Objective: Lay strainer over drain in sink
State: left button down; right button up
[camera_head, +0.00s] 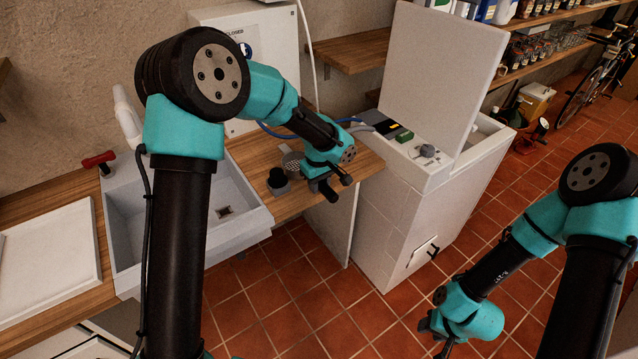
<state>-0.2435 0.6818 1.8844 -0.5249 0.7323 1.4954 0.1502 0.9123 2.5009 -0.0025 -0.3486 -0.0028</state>
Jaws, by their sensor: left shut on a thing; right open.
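The white sink (252,228) is set in the wooden counter at the left, and its small dark drain (224,212) shows in the basin floor. A grey perforated disc, which looks like the strainer (292,161), is over the counter to the right of the sink. My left gripper (304,168) is shut on the strainer, at its right side; the fingertips are partly hidden by the wrist. My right gripper (436,330) is open, low at the right over the floor, far from the sink. Its fingers show only partly.
A small dark round object on a grey base (279,182) stands by the sink's right edge. A red-handled tap (98,160) and a white tray (48,262) are at the left. A white chest with raised lid (440,80) stands right of the counter.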

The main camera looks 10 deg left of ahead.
pick_arm(q)
jog(key=shift+f, duration=0.1)
jog(key=c, duration=0.8)
grip_release()
notch_tip(320, 180, up, 12)
jog(key=shift+r, duration=0.15)
